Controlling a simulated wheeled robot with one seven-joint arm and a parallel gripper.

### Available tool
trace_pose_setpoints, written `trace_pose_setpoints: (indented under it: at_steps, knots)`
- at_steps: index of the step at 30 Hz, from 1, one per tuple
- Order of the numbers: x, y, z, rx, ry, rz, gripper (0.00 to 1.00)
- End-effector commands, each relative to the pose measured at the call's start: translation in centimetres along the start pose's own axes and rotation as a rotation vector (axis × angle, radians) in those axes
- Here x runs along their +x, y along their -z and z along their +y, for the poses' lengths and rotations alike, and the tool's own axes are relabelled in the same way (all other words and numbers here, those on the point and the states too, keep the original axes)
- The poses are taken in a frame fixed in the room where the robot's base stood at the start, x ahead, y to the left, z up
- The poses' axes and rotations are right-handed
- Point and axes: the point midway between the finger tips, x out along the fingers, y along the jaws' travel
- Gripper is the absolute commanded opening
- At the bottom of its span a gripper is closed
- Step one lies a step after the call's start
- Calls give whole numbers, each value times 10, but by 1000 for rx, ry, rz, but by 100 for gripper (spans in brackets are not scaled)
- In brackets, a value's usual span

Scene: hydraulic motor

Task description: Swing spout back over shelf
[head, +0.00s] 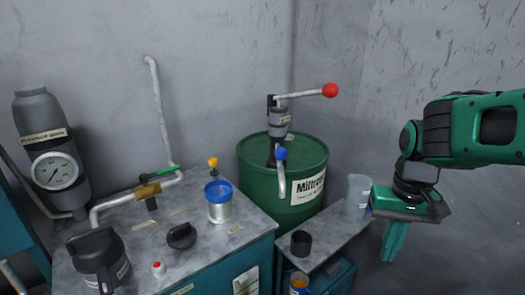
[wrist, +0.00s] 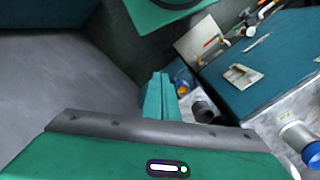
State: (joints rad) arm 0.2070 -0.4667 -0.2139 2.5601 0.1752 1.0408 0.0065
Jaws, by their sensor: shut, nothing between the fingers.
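The spout (head: 281,181) is a short pale curved pipe with a blue knob on top. It hangs from the hand pump (head: 279,122) on the green drum (head: 257,160), against the drum's front in the head view. The grey shelf (head: 328,232) is to the right of the workbench, in front of the drum; I cannot tell whether the spout's end is over it. My green gripper (head: 392,243) is shut and empty, pointing down to the right of the shelf, apart from the spout. Its closed fingers also show in the wrist view (wrist: 157,95), where I cannot make out the spout.
On the shelf are a black cup (head: 300,243) and a clear beaker (head: 357,190). A red-knobbed lever (head: 308,94) sticks out right from the pump top. The workbench (head: 205,255) holds a blue-topped can (head: 218,203) and pipework. Space right of my gripper looks clear.

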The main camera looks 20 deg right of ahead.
Motion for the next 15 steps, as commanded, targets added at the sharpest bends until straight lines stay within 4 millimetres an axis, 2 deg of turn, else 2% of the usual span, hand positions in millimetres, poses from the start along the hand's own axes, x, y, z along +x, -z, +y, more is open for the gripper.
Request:
trace_pose_setpoints:
  at_steps: [5,8,11,15]
  knots:
    - [0,0,0,0,0,0,0]
    - [-7,-6,6,-6,-2,17,0]
    - [-16,10,2,-25,-32,33,0]
    - [-38,50,-14,-72,-110,85,0]
